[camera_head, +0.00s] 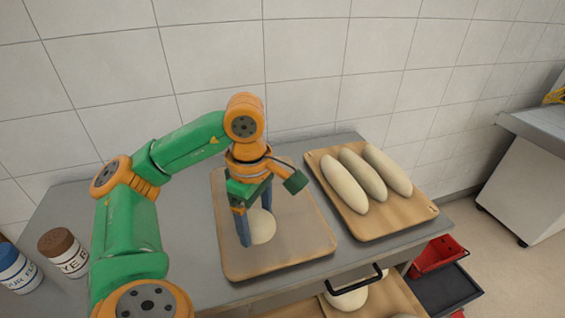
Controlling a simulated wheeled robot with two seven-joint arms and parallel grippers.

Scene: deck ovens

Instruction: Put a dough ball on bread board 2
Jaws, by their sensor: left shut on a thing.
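A round pale dough ball (262,228) is at the middle of a wooden bread board (285,258) on the grey counter. My left gripper (254,229) points down over this board and is shut on the dough ball, which its fingers partly hide. The ball is at or just above the board; I cannot tell whether it touches. A second wooden board (387,223) to the right bears three long pale loaves (362,175). I cannot read a number on either board. My right gripper is not in view.
Two labelled jars, one brown-lidded (62,252) and one blue-lidded (14,268), stand at the left. An open drawer with a black handle (355,283) below the counter holds more dough. Red (437,256) and dark bins are at the lower right. A tiled wall closes the back.

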